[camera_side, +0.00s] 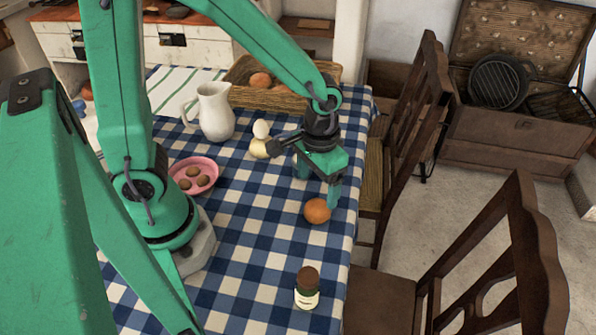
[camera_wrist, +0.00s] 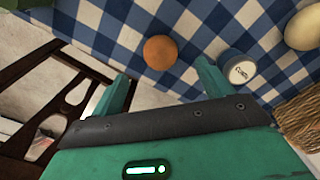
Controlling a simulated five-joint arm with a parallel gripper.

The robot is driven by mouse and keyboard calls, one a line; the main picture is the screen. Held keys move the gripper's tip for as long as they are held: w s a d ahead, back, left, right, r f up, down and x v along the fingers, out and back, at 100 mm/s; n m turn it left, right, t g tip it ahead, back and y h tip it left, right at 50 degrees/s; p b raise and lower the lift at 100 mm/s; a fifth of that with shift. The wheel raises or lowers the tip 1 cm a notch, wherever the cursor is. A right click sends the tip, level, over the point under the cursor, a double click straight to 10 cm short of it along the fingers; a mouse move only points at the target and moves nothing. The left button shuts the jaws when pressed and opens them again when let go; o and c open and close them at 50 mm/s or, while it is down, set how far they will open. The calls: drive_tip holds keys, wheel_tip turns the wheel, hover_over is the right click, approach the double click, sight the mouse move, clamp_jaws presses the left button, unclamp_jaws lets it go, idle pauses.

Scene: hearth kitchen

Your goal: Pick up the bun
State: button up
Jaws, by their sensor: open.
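The bun (camera_side: 317,211) is a round, orange-brown roll on the blue-and-white checked tablecloth, near the table edge by the chairs. It also shows in the wrist view (camera_wrist: 160,52), just beyond the fingertips and roughly centred between them. My gripper (camera_side: 318,186) is open and empty, pointing down above and slightly behind the bun in the side view. In the wrist view its two green fingers (camera_wrist: 162,70) are spread wide, with no visible contact with the bun. The height gap is hard to judge.
A pale round item (camera_wrist: 305,28) and a wicker basket (camera_side: 290,97) lie farther off. A white pitcher (camera_side: 212,112), a pink plate (camera_side: 180,166) and a brown-topped jar (camera_side: 307,287) stand around. Chairs (camera_side: 420,110) flank the table edge.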

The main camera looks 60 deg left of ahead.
sight(318, 204)
drive_tip(key=shift+f, duration=1.35)
drive_tip(key=shift+f, duration=0.15)
drive_tip(key=shift+w+f, duration=0.2)
drive_tip(key=shift+f, duration=2.25)
drive_tip(key=c, duration=0.7)
